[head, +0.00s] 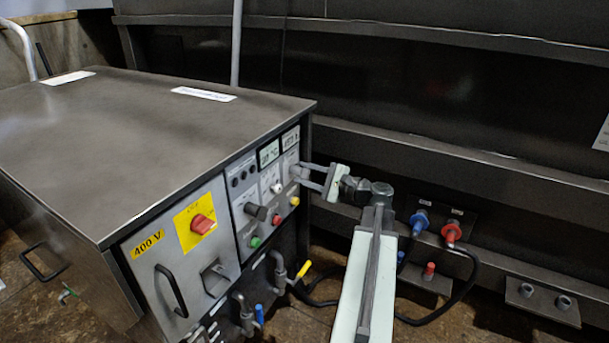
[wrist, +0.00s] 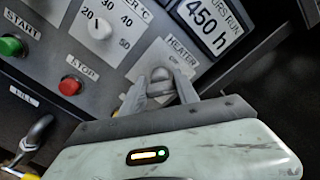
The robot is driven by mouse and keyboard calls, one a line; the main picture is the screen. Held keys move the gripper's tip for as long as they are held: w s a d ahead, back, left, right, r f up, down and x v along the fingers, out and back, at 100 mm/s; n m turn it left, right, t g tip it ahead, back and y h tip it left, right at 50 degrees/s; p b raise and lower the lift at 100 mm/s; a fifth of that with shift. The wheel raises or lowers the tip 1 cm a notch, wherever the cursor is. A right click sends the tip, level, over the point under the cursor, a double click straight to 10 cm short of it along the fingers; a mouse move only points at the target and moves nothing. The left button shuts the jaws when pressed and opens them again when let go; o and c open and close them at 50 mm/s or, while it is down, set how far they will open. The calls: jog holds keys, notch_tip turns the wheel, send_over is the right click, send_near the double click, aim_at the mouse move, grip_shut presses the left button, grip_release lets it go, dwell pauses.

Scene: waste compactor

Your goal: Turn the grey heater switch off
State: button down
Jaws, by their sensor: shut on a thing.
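The grey heater switch (wrist: 160,82) sits on the panel under a label reading HEATER (wrist: 181,50) in the wrist view. My gripper (wrist: 160,92) is around the switch, with one finger on each side, and is shut on it. In the head view my gripper (head: 303,171) reaches in from the right to the right end of the control panel (head: 262,190). The switch is hidden by my fingers in the head view. Its exact setting is hard to read.
Beside the switch are a white dial (wrist: 100,28), a red stop button (wrist: 70,86), a green start button (wrist: 10,45) and an hours display (wrist: 209,20). A red rotary switch (head: 203,224) is on the cabinet's left. Blue (head: 420,222) and red (head: 452,233) connectors stand at the right.

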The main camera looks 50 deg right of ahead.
jog(key=n, duration=0.6)
jog(key=shift+s+a+f+n, duration=0.15)
jog(key=shift+f+n, duration=0.1)
jog(key=shift+n, duration=0.15)
dwell(0.4)
jog(key=c, duration=0.9)
grip_release()
jog(key=v, duration=0.7)
jog(key=shift+s, duration=0.35)
